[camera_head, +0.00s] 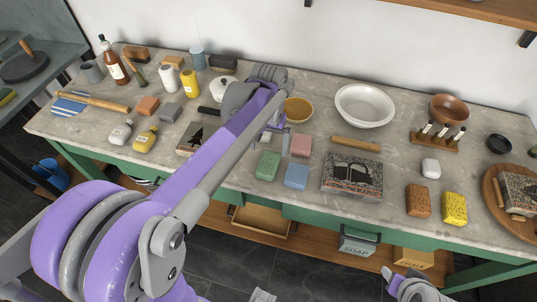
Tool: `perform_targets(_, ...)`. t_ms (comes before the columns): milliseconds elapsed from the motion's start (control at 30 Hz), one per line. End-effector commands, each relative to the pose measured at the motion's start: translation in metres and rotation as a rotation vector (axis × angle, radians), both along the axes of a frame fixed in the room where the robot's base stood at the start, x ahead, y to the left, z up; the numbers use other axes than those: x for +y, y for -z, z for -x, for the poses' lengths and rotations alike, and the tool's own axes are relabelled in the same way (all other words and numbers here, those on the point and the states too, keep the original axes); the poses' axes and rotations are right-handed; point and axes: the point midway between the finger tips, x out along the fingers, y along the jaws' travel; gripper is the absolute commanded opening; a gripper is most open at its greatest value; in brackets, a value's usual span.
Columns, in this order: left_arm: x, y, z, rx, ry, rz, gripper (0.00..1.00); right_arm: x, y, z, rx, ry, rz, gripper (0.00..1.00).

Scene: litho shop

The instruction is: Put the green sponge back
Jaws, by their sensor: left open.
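The green sponge (268,166) lies flat on the grey stone worktop, near the front edge at the middle. A pink block (301,145) and a blue block (296,176) lie beside it. My left arm reaches across from the lower left. Its gripper (275,137) is open and points down just behind the green sponge, apart from it as far as I can tell. Part of what looks like my right gripper (412,287) shows at the bottom right edge, below the worktop; its jaws are not clear.
A lithograph block (352,177) lies right of the sponges, with a brown sponge (418,201) and a yellow sponge (454,208) farther right. Bowls stand behind: a tan bowl (298,110) and a white basin (364,105). Bottles and brushes crowd the left.

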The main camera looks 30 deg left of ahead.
Motion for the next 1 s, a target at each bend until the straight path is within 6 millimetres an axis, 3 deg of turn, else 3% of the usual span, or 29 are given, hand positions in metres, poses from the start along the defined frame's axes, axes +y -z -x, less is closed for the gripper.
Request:
perform_targets(200,0.000,-0.030,0.000,0.000,0.000,0.000,1.00,0.000,-0.003,-0.001,-0.002,0.000,0.000,0.50)
perform_targets(400,-0.011,-0.033,0.019,-0.050,0.028,-0.008,1.00,0.000,-0.003,-0.001,-0.002,0.000,0.000,0.50)
perform_targets(567,-0.034,-0.019,0.065,-0.177,0.093,-0.025,1.00,0.000,-0.003,-0.001,-0.002,0.000,0.000,0.50)
perform_targets(800,-0.059,0.021,0.130,-0.376,0.191,-0.047,1.00,0.000,-0.003,-0.001,-0.002,0.000,0.000,0.50)
perform_targets(1000,-0.067,0.041,0.153,-0.459,0.229,-0.055,1.00,0.000,-0.003,-0.001,-0.002,0.000,0.000,0.50)
